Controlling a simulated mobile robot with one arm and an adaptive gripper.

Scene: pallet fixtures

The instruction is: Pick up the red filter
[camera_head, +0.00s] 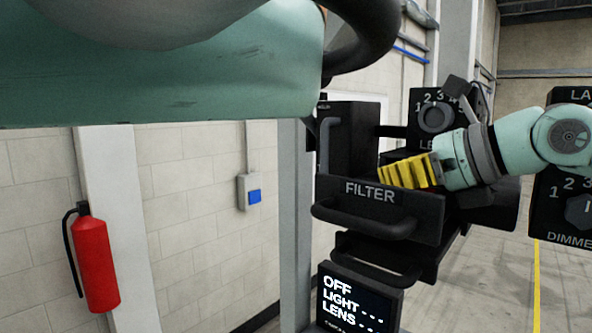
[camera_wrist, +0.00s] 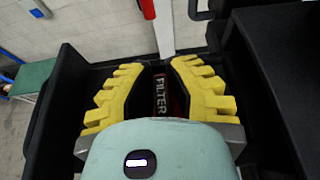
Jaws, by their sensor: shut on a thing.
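The filter (camera_wrist: 161,96) shows in the wrist view as a narrow dark piece with the word FILTER and dark red along its side. It stands between the yellow fingers of my gripper (camera_wrist: 158,75), which are shut on it. In the head view my gripper (camera_head: 408,172) reaches from the right into the open black drawer (camera_head: 370,215) labelled FILTER. The drawer's front hides the fingertips and the filter there. In the wrist view the drawer's walls (camera_wrist: 55,110) stand around the fingers.
A dial box (camera_head: 436,117) stands behind the gripper, and a dimmer box (camera_head: 560,205) is at the right. A screen (camera_head: 355,300) below the drawer reads OFF, LIGHT and LENS. A red fire extinguisher (camera_head: 95,260) is at the left wall.

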